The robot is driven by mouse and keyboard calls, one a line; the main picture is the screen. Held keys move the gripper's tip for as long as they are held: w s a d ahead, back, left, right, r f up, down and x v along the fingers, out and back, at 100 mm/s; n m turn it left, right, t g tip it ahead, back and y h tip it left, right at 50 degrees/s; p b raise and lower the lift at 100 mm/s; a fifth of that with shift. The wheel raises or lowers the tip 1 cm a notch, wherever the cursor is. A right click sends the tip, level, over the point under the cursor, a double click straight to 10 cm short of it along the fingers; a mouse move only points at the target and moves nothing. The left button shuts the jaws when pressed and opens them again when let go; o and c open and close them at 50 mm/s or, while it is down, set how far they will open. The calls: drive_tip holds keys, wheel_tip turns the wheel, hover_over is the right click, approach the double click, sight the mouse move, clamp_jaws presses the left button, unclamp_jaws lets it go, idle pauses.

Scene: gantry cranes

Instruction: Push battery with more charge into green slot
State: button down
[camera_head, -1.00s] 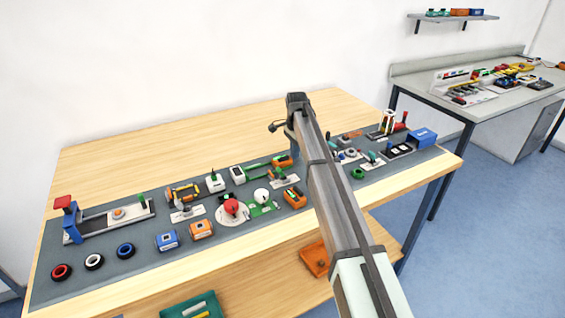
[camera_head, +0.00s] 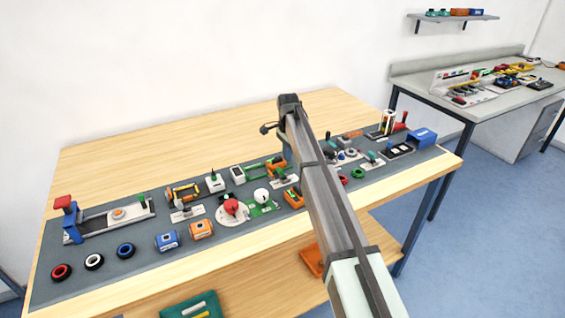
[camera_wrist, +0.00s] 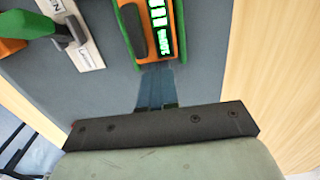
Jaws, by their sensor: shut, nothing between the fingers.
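An orange and green battery (camera_wrist: 150,30) with a dark grip lies ahead of my gripper in the wrist view. Its display shows several lit green bars. In the head view this battery (camera_head: 277,164) is partly hidden by my arm, at the right end of a green strip (camera_head: 258,171). A second orange and green battery (camera_head: 294,198) lies nearer the front edge; its charge is too small to read. My gripper (camera_wrist: 158,72) is shut and empty, its fingertips close to the near end of the first battery. I cannot tell whether they touch it.
A white device (camera_head: 237,175) stands left of the green strip. A red knob on a round plate (camera_head: 231,207) is further left. Bare wood (camera_head: 180,140) lies behind the mat.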

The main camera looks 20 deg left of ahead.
sight(270, 162)
drive_tip(key=shift+s+a, duration=2.95)
drive_tip(key=shift+w+d, duration=0.1)
drive_tip(key=shift+w+d, duration=0.35)
drive_tip(key=shift+r, duration=0.1)
drive_tip(key=shift+r, duration=3.4)
